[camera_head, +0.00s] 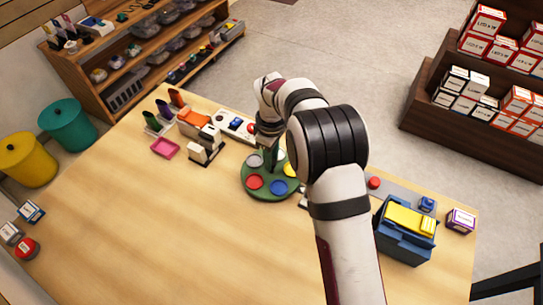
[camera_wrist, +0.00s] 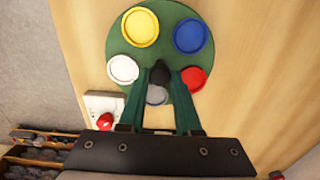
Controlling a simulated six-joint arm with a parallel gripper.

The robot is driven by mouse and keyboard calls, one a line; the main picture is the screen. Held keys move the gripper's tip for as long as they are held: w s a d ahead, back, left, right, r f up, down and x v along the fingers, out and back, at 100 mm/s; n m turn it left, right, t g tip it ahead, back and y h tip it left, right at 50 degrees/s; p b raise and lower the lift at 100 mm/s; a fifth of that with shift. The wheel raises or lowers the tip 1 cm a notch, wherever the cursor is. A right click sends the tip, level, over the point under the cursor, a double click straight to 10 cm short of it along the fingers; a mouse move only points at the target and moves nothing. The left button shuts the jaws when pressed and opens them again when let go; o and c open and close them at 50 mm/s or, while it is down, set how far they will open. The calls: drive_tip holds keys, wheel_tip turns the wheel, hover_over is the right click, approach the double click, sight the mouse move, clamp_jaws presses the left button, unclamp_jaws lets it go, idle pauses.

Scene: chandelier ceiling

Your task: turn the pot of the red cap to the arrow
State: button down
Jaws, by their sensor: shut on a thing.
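A round green turntable (camera_head: 247,187) stands on the table and carries several round capped pots around its rim. The red-capped pot (camera_head: 255,182) is at its front left, with the blue one (camera_head: 278,187) beside it and the yellow one (camera_head: 290,170) at the right. In the wrist view the red cap (camera_wrist: 194,78) is at the right, between the blue (camera_wrist: 189,36) and grey (camera_wrist: 157,95) caps; the white cap (camera_wrist: 122,70) is at the left. My gripper (camera_wrist: 160,78) points down, shut on the black centre knob (camera_wrist: 160,70). I cannot make out an arrow.
A white box with a red button (camera_wrist: 104,121) is close to the turntable. A black-and-white device (camera_head: 206,145) and pink tray (camera_head: 165,147) stand to the left. A blue-and-yellow machine (camera_head: 405,230) stands to the right.

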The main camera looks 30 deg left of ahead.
drive_tip(key=n, duration=0.5)
drive_tip(key=shift+r+n, duration=0.1)
drive_tip(key=shift+n, duration=0.2)
drive_tip(key=n, duration=1)
drive_tip(key=shift+n, duration=2.6)
drive_tip(key=c, duration=0.6)
unclamp_jaws()
